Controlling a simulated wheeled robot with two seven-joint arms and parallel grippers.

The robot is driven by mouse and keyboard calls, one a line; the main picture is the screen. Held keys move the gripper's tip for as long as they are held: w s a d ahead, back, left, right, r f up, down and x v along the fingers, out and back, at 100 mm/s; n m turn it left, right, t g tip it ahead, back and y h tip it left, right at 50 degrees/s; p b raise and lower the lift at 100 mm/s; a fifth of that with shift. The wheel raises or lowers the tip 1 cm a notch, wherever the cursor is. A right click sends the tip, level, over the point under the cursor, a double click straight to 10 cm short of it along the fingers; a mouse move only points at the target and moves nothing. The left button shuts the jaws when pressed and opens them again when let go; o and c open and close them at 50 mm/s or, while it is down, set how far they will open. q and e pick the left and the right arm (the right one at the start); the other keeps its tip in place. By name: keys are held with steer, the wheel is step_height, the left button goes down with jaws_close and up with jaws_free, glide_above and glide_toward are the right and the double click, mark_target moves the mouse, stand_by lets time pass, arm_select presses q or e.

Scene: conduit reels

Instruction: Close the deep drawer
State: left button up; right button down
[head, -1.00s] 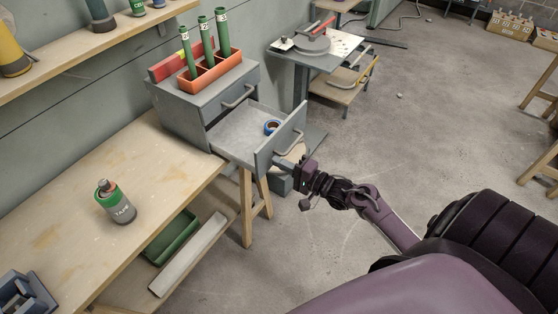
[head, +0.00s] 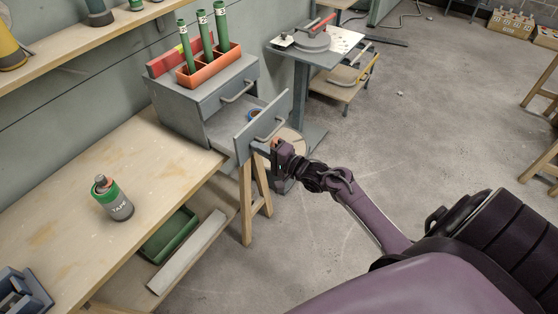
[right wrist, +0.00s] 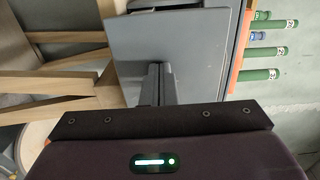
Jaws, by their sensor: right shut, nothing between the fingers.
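The deep drawer is the lower one of a grey cabinet (head: 172,113). It is partly open, with its front panel (head: 246,137) and handle (head: 271,130) standing out from the cabinet. My left gripper is out of view.
The upper drawer (head: 225,95) is shut. An orange rack (head: 210,70) with green tubes stands on the cabinet. A grey stand (head: 308,58) is behind the drawer.

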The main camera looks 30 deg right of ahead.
mark_target(230, 142)
steer(key=b+x, duration=0.4)
steer(key=x, duration=0.7)
steer(key=shift+w+f, duration=0.15)
steer(key=shift+w+a+b, duration=0.1)
steer(key=shift+w+b, duration=0.1)
steer(key=shift+b, duration=0.15)
steer(key=shift+r, duration=0.35)
steer(key=shift+r, duration=0.1)
